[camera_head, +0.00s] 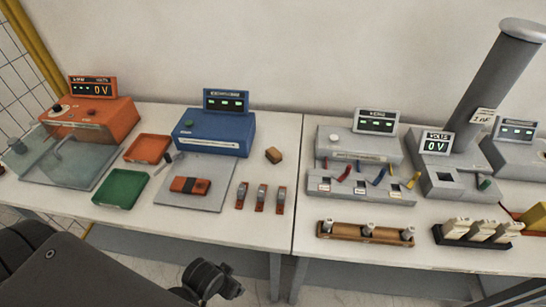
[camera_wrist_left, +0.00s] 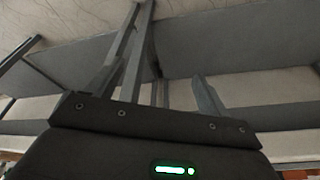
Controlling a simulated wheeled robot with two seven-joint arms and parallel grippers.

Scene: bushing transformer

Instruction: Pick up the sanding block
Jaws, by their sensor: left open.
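A small brown block (camera_head: 273,155), which looks like the sanding block, lies on the white table to the right of the blue unit, behind several small orange-and-grey parts. An orange block with a black band (camera_head: 190,185) lies on a grey plate to its left. My left gripper (camera_wrist_left: 155,88) is open and empty in the left wrist view, with table legs and undersides beyond its fingers. Part of my left arm shows at the lower left of the head view, below the table's front edge. The brown block is not visible in the wrist view. My right gripper is out of view.
The blue unit (camera_head: 217,132) stands behind the grey plate (camera_head: 212,202). Orange (camera_head: 147,149) and green (camera_head: 121,190) trays lie left of it. Small orange-and-grey parts (camera_head: 260,198) stand in front of the brown block. Bare tabletop surrounds the block.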

